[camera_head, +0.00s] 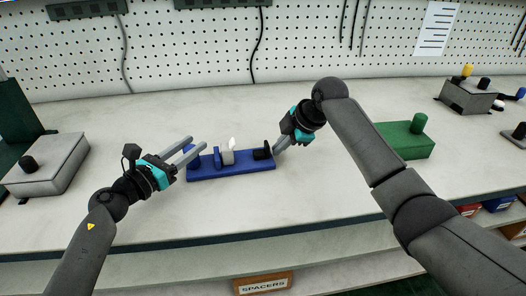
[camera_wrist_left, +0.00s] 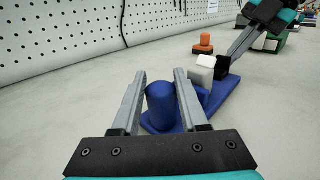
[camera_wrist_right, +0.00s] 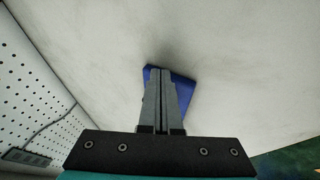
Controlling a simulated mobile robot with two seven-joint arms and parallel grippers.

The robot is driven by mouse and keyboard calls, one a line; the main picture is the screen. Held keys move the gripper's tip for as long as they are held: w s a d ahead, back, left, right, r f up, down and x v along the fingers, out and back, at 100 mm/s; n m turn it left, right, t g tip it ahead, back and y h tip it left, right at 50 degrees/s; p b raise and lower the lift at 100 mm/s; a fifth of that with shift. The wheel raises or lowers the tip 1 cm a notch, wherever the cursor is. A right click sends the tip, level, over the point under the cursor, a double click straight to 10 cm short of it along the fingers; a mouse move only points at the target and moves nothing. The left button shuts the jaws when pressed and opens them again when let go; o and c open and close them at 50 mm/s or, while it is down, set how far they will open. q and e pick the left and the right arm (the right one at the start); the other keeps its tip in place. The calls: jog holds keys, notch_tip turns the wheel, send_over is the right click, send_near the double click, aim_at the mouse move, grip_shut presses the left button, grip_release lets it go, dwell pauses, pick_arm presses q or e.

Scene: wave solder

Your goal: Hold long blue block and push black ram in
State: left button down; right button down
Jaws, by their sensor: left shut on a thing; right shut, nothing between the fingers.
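The long blue block (camera_head: 240,169) lies flat on the bench, its length across the picture. My left gripper (camera_head: 198,142) is shut on the round blue post (camera_wrist_left: 160,105) at the block's left end, one finger on each side. The black ram (camera_head: 263,153) sits at the block's right end. A grey-white piece (camera_head: 227,156) stands mid-block beside a blue upright, with the ram to its right. My right gripper (camera_head: 278,150) is shut and empty at the ram's outer side; I cannot tell whether they touch. In the right wrist view its fingers cover the ram, and the blue block's end (camera_wrist_right: 184,82) shows behind.
A green block with a knob (camera_head: 405,140) stands to the right, and a grey box with a black knob (camera_head: 45,165) to the left. A grey fixture (camera_head: 468,97) is at the back right. The bench in front of the blue block is clear.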

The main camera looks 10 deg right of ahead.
jog(key=shift+s+a, duration=0.1)
jog(key=shift+a, duration=0.8)
jog(key=shift+d, duration=0.65)
notch_tip(320, 180, up, 7)
jog(key=shift+d, duration=0.1)
jog(key=shift+d+f, duration=0.3)
jog(key=shift+f, duration=0.85)
jog(key=shift+d+f, duration=0.25)
jog(key=shift+f, duration=0.95)
jog(key=shift+d+f, duration=0.3)
jog(key=shift+f, duration=0.85)
